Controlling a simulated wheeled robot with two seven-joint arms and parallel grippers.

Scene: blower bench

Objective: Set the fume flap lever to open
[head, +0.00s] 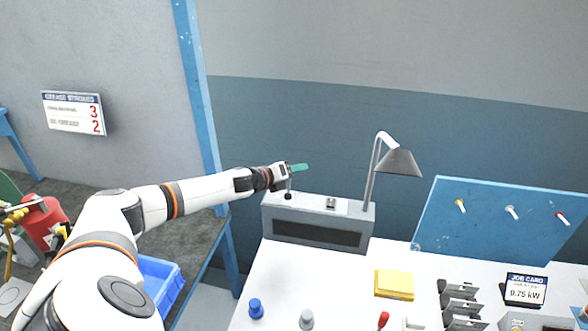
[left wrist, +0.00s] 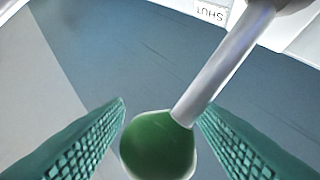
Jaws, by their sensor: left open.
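The fume flap lever is a silver rod with a green knob; in the left wrist view its knob (left wrist: 158,148) sits between my fingers and its rod (left wrist: 225,62) runs to the upper right. A label reading SHUT (left wrist: 208,22) shows upside down beyond it. In the head view the lever (head: 289,187) stands on the left end of a grey box (head: 318,232), its top hidden by my gripper. My left gripper (head: 300,168), with green fingers, is open around the knob; the fingers also show in the left wrist view (left wrist: 163,112). I cannot tell whether they touch it. My right gripper is out of view.
A lamp (head: 403,162) rises at the box's right end. A yellow block (head: 394,284), knobs and a job card (head: 526,289) lie on the white bench (head: 270,292). A blue panel (head: 480,235) stands at right. A blue bin (head: 160,282) is beneath my left arm.

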